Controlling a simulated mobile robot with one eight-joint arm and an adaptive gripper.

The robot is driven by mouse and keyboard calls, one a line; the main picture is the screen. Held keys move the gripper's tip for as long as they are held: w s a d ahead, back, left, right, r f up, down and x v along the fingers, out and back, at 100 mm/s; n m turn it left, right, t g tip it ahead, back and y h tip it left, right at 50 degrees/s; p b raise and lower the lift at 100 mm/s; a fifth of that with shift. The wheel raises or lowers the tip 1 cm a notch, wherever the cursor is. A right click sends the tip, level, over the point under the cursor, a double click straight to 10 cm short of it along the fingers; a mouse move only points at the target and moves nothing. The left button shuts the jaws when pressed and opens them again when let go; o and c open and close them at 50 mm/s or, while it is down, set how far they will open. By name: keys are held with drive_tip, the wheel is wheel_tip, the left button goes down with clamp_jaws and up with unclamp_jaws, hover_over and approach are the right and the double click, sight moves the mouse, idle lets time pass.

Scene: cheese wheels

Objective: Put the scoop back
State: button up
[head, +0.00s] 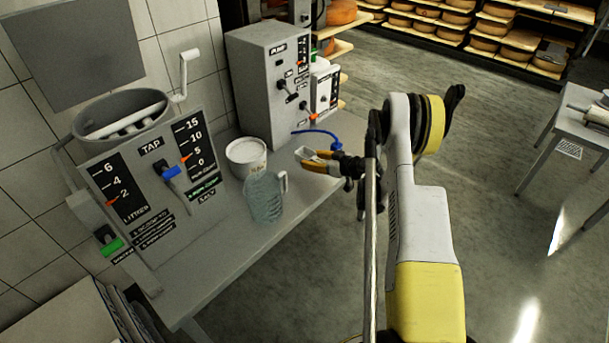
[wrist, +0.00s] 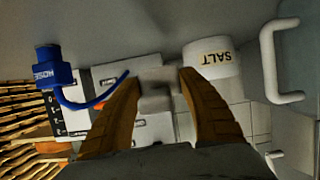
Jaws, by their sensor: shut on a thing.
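My gripper (head: 304,160) is over the bench, to the right of the white salt tub (head: 246,156) and apart from it. In the wrist view my gripper (wrist: 160,82) has its orange fingers closed on a small grey piece (wrist: 156,100), which looks like the scoop. Much of the scoop is hidden, and I cannot tell its full shape. The tub, marked SALT, also shows in the wrist view (wrist: 211,62), just right of the fingertips. Its inside looks white in the head view.
A clear jug (head: 265,199) stands in front of the tub, its handle (wrist: 283,62) near the right in the wrist view. A blue hose (head: 318,133) lies behind my gripper. Grey machines (head: 270,85) and a tap unit (head: 150,190) line the wall.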

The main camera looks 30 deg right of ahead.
sight(304, 175)
drive_tip(key=shift+w+a+f+b, duration=0.4)
drive_tip(key=shift+w+a+f, duration=0.6)
drive_tip(key=shift+w+a, duration=0.1)
wheel_tip(304, 175, down, 4)
drive_tip(key=shift+f+b, duration=0.1)
drive_tip(key=shift+b, duration=1)
drive_tip(key=shift+r, duration=0.2)
drive_tip(key=shift+f, duration=0.15)
drive_tip(key=o, duration=1.1)
